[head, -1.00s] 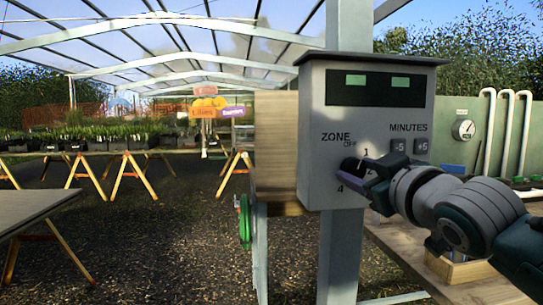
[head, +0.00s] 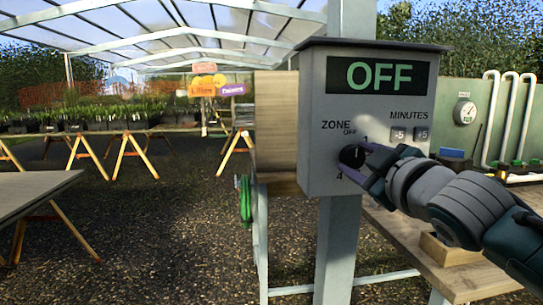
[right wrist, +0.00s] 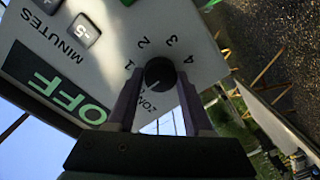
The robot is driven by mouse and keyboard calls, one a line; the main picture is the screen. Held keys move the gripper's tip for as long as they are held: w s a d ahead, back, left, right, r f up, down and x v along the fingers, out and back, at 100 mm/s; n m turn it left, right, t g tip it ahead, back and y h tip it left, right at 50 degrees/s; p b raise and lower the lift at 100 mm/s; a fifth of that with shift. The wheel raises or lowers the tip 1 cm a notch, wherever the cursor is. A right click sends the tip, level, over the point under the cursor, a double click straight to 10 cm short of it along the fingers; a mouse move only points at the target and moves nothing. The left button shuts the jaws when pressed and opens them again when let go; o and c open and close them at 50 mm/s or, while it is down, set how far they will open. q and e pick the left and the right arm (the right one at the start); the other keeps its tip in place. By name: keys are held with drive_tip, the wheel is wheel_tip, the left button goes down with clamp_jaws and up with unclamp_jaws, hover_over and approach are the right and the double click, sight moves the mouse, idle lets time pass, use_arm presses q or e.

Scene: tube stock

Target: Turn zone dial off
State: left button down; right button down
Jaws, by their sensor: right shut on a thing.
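The zone dial (head: 352,156) is a round black knob on the front of a grey control box (head: 315,180), with OFF and numbers printed around it. The display (head: 371,75) reads OFF in green letters. My right gripper (head: 362,160) has its two purple fingers on the dial. In the right wrist view the dial (right wrist: 160,73) sits between the fingertips (right wrist: 159,88), and its white mark points down toward the ZONE lettering. The OFF mark is hidden in that view. My left gripper is not in view.
The minutes buttons (head: 399,134) are just right of the dial. The box hangs on a pale post (head: 338,250). A wooden bench (head: 395,238) is below my right arm, and a grey table (head: 35,192) stands at the left. Gravel floor between is clear.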

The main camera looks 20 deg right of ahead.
drive_tip(key=shift+c, duration=1.5)
unclamp_jaws()
drive_tip(key=v, duration=1)
